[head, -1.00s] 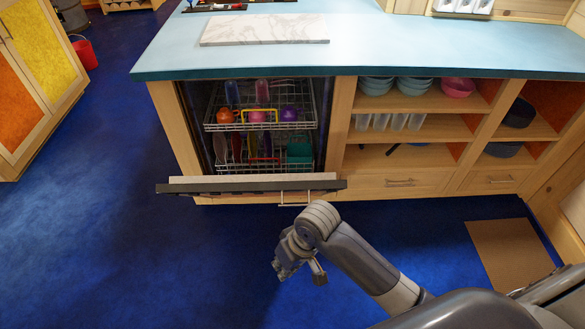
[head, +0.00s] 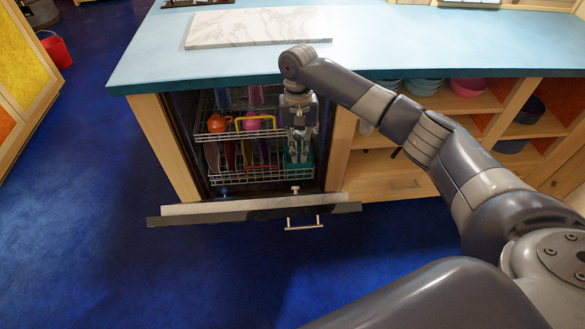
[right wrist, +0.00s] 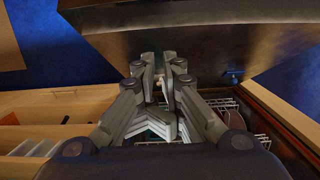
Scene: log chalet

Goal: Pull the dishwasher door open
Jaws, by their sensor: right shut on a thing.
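The dishwasher door (head: 180,220) is a dark panel with a pale strip along its top edge, tilted down and out from the cabinet. Its metal bar handle (head: 304,224) is on the outer face. My right gripper (head: 300,160) points down behind that edge, in front of the right side of the racks. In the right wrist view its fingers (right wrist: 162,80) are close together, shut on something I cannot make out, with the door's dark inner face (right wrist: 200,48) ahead. Contact with the door cannot be told. My left gripper is not in view.
A lower rack (head: 230,181) and an upper rack (head: 215,130) hold coloured dishes. The blue countertop (head: 400,45) overhangs above, with a marble board (head: 255,28) on it. Open shelves with bowls (head: 470,87) stand to the right. The blue floor (head: 90,260) at left is clear.

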